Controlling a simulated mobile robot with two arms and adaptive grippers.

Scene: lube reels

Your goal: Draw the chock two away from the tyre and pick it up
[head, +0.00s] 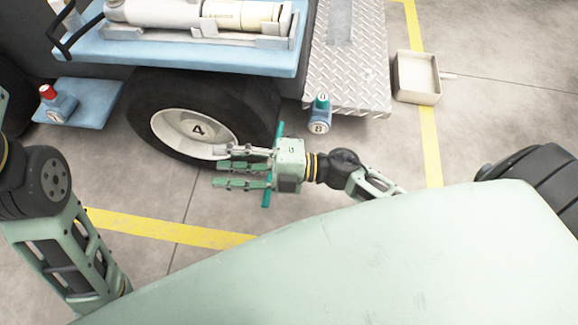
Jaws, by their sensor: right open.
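The tyre (258,99) is a dark wheel with a pale hub marked 4, under the side of a vehicle. My right gripper (219,167) is in front of its lower right part, fingers pointing left and spread apart with nothing seen between them. The gripper overlaps the hub's lower edge in the picture; I cannot tell whether it touches the tyre. I cannot make out the chock; the gripper may hide it. My left arm shows at the left edge, but its gripper is out of view.
A small teal-topped item (320,115) marked 8 is right of the tyre. A metal tread plate (350,65) and an open grey box (417,78) are at upper right. A red-capped item (57,103) is on a blue step (95,97). Floor below the tyre is clear.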

